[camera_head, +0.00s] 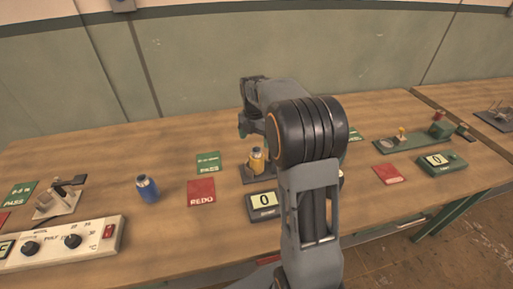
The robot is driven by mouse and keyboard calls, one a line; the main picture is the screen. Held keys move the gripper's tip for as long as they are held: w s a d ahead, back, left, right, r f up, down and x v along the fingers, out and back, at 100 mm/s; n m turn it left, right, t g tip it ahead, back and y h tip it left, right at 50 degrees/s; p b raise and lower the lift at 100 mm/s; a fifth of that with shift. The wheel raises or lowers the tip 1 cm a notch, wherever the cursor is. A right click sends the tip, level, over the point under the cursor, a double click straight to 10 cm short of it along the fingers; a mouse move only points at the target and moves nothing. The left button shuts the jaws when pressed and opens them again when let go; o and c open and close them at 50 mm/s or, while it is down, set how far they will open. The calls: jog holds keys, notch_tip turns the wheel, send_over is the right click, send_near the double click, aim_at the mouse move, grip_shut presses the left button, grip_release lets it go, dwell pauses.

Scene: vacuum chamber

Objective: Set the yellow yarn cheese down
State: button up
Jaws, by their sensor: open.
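The yellow yarn cheese (257,161) stands upright on a small dark plate (250,178), just left of my arm's dark elbow. Its right side is close to the arm in the picture. My gripper (243,127) is above and a little to the left of the cheese, apart from it in the picture. It is open, with nothing seen in it. The arm hides part of the gripper and the right end of the plate.
A display box (265,204) reading 0 is in front of the plate. A green PASS card (208,162), a red REDO card (201,192) and a blue yarn cheese (147,189) lie left. A control panel (60,245) is at front left. Free wooden tabletop (110,150) lies behind.

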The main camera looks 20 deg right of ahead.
jog(key=s+a+r+m+t, duration=0.2)
jog(key=s+a+r+m, duration=0.45)
jog(key=s+m, duration=0.5)
jog(key=s+a+f+m+t, duration=0.1)
jog(key=s+a+f+m, duration=0.1)
jog(key=s+m, duration=0.2)
jog(key=s+a+f+m+t, duration=0.1)
jog(key=s+f+m, duration=0.1)
jog(key=s+m, duration=0.3)
jog(key=m, duration=0.4)
jog(key=shift+s+a, duration=0.25)
jog(key=shift+a, duration=0.1)
